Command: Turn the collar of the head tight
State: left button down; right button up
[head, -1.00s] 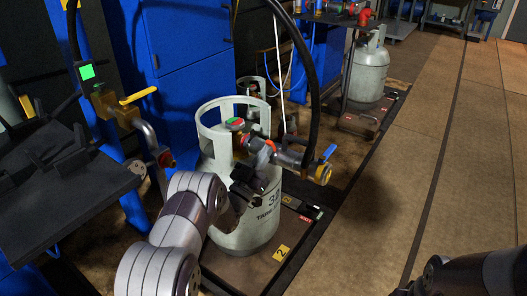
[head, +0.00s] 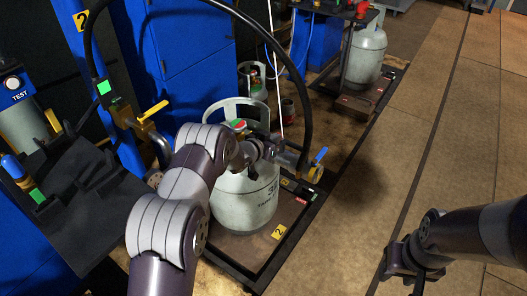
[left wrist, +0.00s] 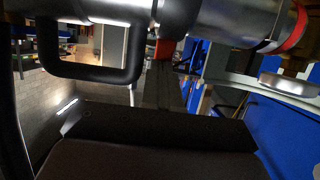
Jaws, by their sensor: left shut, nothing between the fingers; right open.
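The grey gas cylinder (head: 245,205) stands upright on the scale platform (head: 290,208). Its valve, with a red and green top (head: 239,125), shows inside the guard ring. The silver filling head (head: 287,158) lies sideways at the valve, with a blue lever (head: 320,154) at its outer end. My left gripper (head: 262,152) is at the head's valve end, mostly hidden by my wrist. In the left wrist view the head's silver body (left wrist: 225,22) passes just above my shut, empty fingers (left wrist: 166,75); contact is unclear. The collar is hard to make out. My right gripper (head: 405,266) is open, low at the right.
A black hose (head: 308,95) arches over the cylinder to the head. A post with a yellow-handled valve (head: 150,112) and a dark tray (head: 85,200) stand left. Another cylinder (head: 367,58) stands behind. The floor at right is clear.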

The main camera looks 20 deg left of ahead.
pick_arm(q)
jog(key=shift+w+d+f, duration=0.15)
jog(key=shift+w+d, duration=0.1)
jog(key=shift+w, duration=0.4)
pick_arm(e)
jog(key=shift+r, duration=0.4)
pick_arm(q)
jog(key=shift+w+r, duration=0.15)
jog(key=shift+r, duration=0.05)
pick_arm(e)
jog(key=shift+s, duration=0.1)
pick_arm(q)
jog(key=shift+r+p, duration=0.1)
jog(key=shift+p, duration=0.25)
pick_arm(e)
jog(key=shift+r, duration=0.15)
